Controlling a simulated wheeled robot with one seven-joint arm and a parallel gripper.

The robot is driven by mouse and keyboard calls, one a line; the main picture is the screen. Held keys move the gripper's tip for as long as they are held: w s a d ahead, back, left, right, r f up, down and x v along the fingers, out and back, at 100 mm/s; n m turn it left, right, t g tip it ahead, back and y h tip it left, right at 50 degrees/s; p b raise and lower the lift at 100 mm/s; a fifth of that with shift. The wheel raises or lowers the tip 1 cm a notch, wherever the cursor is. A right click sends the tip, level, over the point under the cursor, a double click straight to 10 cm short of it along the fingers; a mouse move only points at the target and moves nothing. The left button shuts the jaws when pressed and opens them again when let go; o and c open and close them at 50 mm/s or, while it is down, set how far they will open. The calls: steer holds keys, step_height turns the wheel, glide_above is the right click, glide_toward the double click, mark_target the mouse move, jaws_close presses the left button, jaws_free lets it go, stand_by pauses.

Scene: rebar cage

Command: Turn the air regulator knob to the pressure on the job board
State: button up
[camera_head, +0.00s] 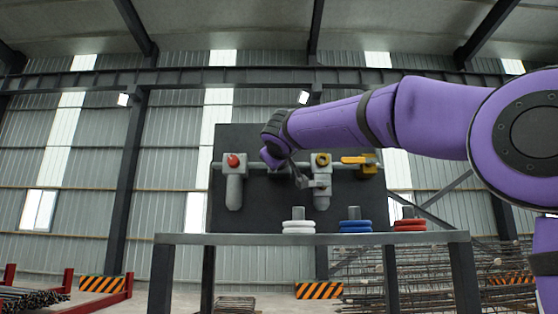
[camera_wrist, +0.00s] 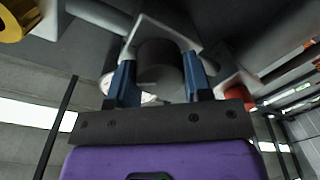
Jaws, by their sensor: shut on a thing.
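In the wrist view a dark round knob (camera_wrist: 160,62) sits between the two blue fingers of my gripper (camera_wrist: 160,82), which is shut on it. A grey bracket-like body stands behind the knob. A white, round face, perhaps the gauge, shows in part behind the fingers; its reading cannot be made out. In the head view my gripper (camera_head: 290,172) is at the middle of the dark panel (camera_head: 270,215), between the red-knobbed unit and the yellow-ringed unit. My wrist hides the held knob there. No readable pressure on a job board shows.
On the panel are a red knob (camera_head: 233,160), a yellow ring (camera_head: 322,159) and a yellow lever (camera_head: 357,160). A grey table (camera_head: 270,239) in front bears white rings (camera_head: 298,227), blue rings (camera_head: 355,227) and red rings (camera_head: 409,225). Rebar lies at both sides.

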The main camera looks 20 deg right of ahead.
steer(key=shift+f, duration=0.15)
steer(key=o, duration=0.9)
steer(key=v, duration=1)
steer(key=shift+s+r, duration=0.2)
steer(key=shift+s, duration=0.2)
